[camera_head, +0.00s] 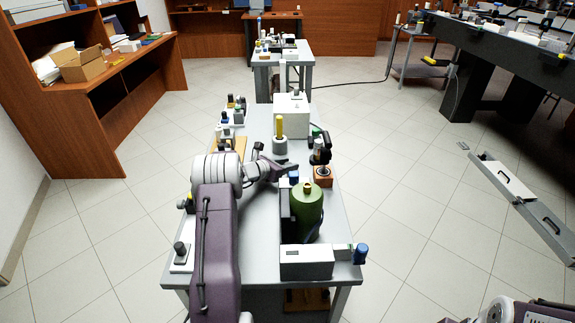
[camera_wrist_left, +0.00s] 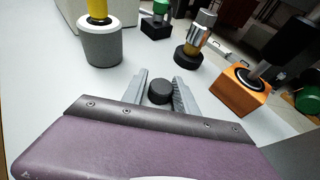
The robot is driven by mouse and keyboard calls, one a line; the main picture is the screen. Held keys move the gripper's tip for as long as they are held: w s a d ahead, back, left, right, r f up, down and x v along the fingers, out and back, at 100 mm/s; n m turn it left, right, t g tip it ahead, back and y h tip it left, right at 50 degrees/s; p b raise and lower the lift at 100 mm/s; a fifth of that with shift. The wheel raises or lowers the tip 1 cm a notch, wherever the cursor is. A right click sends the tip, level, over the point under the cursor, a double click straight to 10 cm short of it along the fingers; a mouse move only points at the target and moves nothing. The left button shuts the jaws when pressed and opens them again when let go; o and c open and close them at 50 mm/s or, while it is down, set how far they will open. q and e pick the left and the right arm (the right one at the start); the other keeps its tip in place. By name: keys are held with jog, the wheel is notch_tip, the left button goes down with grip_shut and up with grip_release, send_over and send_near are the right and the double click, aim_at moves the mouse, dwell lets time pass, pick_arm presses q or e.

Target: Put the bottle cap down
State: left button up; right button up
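A small round black bottle cap (camera_wrist_left: 160,92) sits between the two fingers of my left gripper (camera_wrist_left: 161,90) in the left wrist view, with both fingers at its sides. In the head view my left gripper (camera_head: 288,168) reaches over the middle of the grey table (camera_head: 262,215); the cap cannot be made out there. The cap's height above the table is hard to tell. A large green bottle (camera_head: 306,212) stands at the table's right side, nearer than the gripper. My right gripper is not in view.
A grey cylinder with a yellow top (camera_head: 280,140) stands just beyond the gripper. A dark optic on an orange block (camera_head: 323,176) is to its right. A white box (camera_head: 291,115) is farther back. A white device (camera_head: 306,262) lies at the near edge. Grey tabletop around the fingers is bare.

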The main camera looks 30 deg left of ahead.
pick_arm(q)
jog(key=shift+s+d+f, duration=0.2)
jog(key=shift+d+f, duration=0.1)
jog(key=shift+f, duration=0.35)
jog(key=shift+r+p, duration=0.25)
jog(key=shift+p, duration=0.05)
jog(key=shift+w+r+p, duration=0.1)
jog(key=shift+r+p, duration=0.5)
jog(key=p+v, duration=0.1)
jog(key=v, duration=0.5)
jog(key=p+v, duration=0.1)
jog(key=v, duration=0.5)
jog(key=shift+w+a+p, duration=0.1)
jog(key=shift+a+p, duration=0.1)
jog(key=shift+p, duration=0.15)
